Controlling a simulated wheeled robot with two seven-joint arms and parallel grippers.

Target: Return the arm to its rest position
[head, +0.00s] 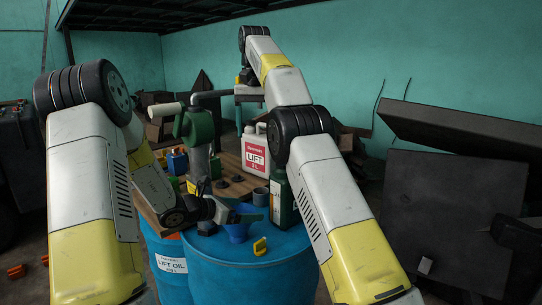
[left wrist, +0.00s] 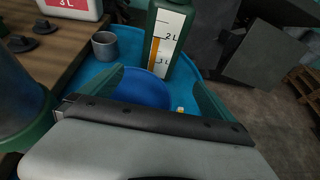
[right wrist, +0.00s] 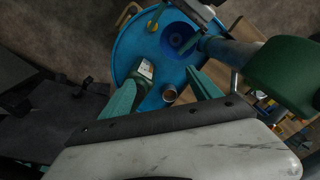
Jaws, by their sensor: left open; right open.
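My left gripper (head: 238,216) is low over the blue drum (head: 250,275), beside a blue funnel (head: 237,232). In the left wrist view its open fingers (left wrist: 153,80) lie either side of the blue funnel (left wrist: 147,90), with nothing visibly held. My right arm reaches up and forward over the table. In the right wrist view the right gripper (right wrist: 160,78) is open and empty, high above the drum (right wrist: 130,52). In the head view its fingers cannot be made out clearly.
A white canister (head: 257,152) and a green pump-like device (head: 196,128) are behind. Dark panels (head: 445,215) stand at the right.

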